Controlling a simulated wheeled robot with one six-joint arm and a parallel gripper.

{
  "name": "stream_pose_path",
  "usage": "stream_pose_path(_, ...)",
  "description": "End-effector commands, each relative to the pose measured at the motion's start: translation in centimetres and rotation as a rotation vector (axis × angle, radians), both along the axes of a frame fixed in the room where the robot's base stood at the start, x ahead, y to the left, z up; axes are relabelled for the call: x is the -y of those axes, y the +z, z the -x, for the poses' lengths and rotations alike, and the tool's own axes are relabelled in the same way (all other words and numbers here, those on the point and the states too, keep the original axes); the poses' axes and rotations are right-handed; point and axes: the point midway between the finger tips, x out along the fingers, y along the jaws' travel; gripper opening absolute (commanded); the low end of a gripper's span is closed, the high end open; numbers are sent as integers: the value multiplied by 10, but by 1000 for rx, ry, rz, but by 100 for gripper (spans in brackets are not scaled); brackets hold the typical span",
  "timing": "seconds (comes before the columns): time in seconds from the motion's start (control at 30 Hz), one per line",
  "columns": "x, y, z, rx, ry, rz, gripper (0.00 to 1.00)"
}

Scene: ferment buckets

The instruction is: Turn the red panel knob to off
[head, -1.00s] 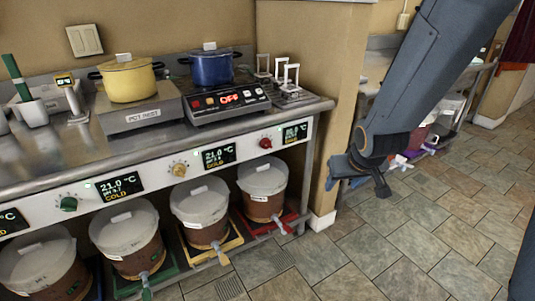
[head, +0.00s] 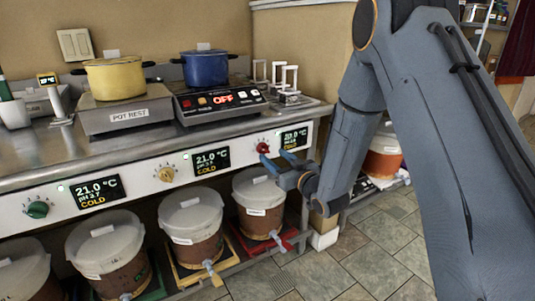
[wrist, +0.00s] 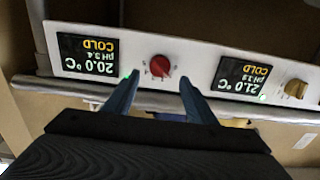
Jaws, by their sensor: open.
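The red panel knob (head: 263,148) sits on the white front panel (head: 120,205) below the counter edge, left of a small display. In the wrist view the red knob (wrist: 160,66) shows upside down, between and beyond my two fingertips, with dial marks around it. My gripper (head: 277,162) is open and empty, just in front of the panel by the red knob. In the wrist view my gripper's fingers (wrist: 158,84) are spread on both sides of the knob's line, apart from it. The display (wrist: 88,55) beside the red knob reads 20.0 °C, pH 3.4, COLD.
A yellow knob (head: 166,174) and a green knob (head: 37,209) are further left on the panel. Lidded buckets (head: 258,190) stand below on coloured trays. A yellow pot (head: 117,80) and a blue pot (head: 205,69) stand on the counter.

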Motion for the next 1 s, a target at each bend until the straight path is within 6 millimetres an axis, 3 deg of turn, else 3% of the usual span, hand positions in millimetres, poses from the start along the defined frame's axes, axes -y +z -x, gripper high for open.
stream_pose_path(0.3,-25,0,-37,0,0,0,51)
stream_pose_path(0.7,-30,0,-46,-2,-2,0,51)
stream_pose_path(0.73,-30,0,-46,-2,-2,0,49)
stream_pose_path(0.97,-30,0,-46,-2,-2,0,11)
stream_pose_path(1.0,-30,0,-45,-2,-2,0,11)
